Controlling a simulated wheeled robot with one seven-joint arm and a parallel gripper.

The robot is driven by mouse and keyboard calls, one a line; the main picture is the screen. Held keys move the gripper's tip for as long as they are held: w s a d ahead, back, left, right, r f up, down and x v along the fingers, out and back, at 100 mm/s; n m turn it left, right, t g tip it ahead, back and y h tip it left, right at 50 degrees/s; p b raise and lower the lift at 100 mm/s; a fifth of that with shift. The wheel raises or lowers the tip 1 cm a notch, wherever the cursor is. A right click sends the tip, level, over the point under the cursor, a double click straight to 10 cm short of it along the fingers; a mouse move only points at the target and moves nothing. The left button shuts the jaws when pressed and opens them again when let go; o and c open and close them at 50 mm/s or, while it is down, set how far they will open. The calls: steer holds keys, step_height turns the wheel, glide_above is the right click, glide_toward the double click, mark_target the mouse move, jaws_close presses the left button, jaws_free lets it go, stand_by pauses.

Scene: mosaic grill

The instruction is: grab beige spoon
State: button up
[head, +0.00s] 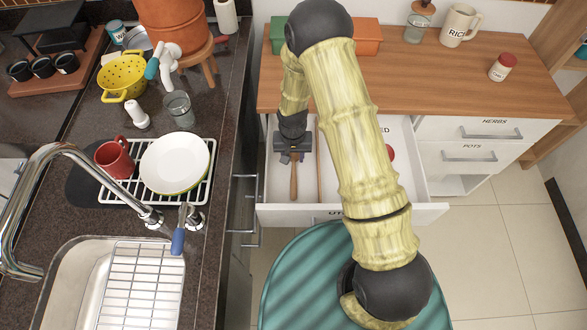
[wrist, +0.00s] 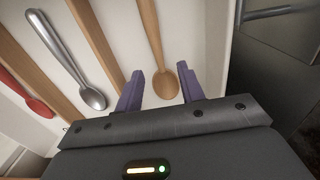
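The beige wooden spoon (wrist: 158,48) lies in the open drawer (head: 280,212). In the wrist view its bowl is between my gripper's two purple fingers (wrist: 160,69), and its handle runs away toward the top edge. My gripper is open, with a gap on both sides of the bowl. In the head view my gripper (head: 293,156) is over the left compartment, and the spoon's handle (head: 294,187) sticks out below it. The bowl is hidden there by the gripper.
A wooden divider (wrist: 97,45) separates the spoon from a metal spoon (wrist: 70,62). A red utensil (wrist: 36,105) lies farther left. The drawer's side wall is close on the right in the wrist view. The counter (head: 425,85) stands above the drawer.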

mark_target(293, 169)
steer(key=shift+f, duration=0.8)
steer(key=shift+d+f+p, duration=0.1)
steer(key=shift+f+p, duration=0.65)
steer(key=shift+f, duration=1.85)
steer(key=shift+s, duration=0.1)
jaws_close()
